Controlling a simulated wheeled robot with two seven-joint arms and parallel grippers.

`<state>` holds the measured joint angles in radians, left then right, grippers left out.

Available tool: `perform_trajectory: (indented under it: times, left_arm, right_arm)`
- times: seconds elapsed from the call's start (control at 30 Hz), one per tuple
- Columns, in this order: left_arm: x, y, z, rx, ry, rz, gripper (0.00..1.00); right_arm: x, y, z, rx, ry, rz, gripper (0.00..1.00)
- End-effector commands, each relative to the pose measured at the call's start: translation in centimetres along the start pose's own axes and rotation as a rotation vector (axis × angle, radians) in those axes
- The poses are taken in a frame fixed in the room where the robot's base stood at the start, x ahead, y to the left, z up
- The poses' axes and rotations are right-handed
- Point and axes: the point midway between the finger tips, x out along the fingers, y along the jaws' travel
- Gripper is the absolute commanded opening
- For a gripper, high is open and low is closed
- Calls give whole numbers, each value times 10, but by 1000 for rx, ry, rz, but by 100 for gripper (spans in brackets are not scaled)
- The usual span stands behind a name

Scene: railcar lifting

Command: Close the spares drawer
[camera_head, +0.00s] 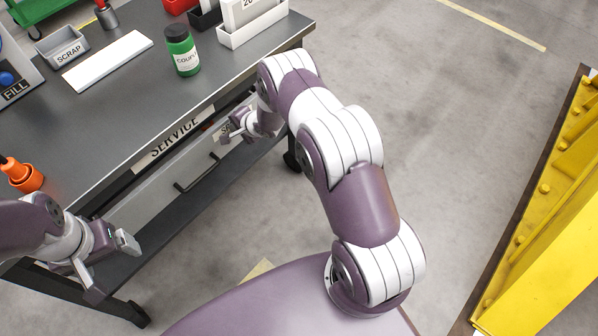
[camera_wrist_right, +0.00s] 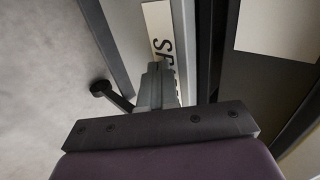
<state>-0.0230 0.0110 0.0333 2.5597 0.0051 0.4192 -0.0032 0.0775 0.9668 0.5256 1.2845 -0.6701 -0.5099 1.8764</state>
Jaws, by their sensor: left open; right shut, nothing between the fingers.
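The spares drawer is at the right end of the grey workbench's front, and its label, starting "SP", shows in the right wrist view (camera_wrist_right: 160,28). My right gripper (camera_head: 232,128) is beside this label in the head view and partly hides it. In the right wrist view the same gripper (camera_wrist_right: 157,72) is shut and empty, its fingertips over the label's lower part. I cannot tell whether they touch it. A dark gap runs behind the drawer front. My left gripper (camera_head: 108,264) is open and empty in front of the bench's left end.
The bench top (camera_head: 120,110) holds a green bottle (camera_head: 182,52), a scrap tray (camera_head: 62,46), a white bar (camera_head: 107,60) and an orange item (camera_head: 22,175). A dark handle (camera_head: 197,172) sticks out from the front. A yellow structure (camera_head: 550,220) stands right; floor between is clear.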

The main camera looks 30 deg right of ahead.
Motion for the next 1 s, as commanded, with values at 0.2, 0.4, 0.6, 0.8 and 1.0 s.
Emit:
perform_trajectory:
  times: [0.2,0.4,0.6,0.8,1.0]
  left_arm:
    - [3,0,0,0,0,0,87]
    - [4,0,1,0,0,0,87]
    - [4,0,1,0,0,0,87]
    - [4,0,1,0,0,0,87]
    - [-2,0,0,0,0,0,87]
  right_arm:
    - [12,-9,0,1,0,0,0]
    - [15,-13,0,0,0,0,0]
    - [16,-15,0,-1,0,-3,0]
    - [15,-17,0,-2,0,-7,0]
    - [11,-16,3,-2,-2,-7,0]
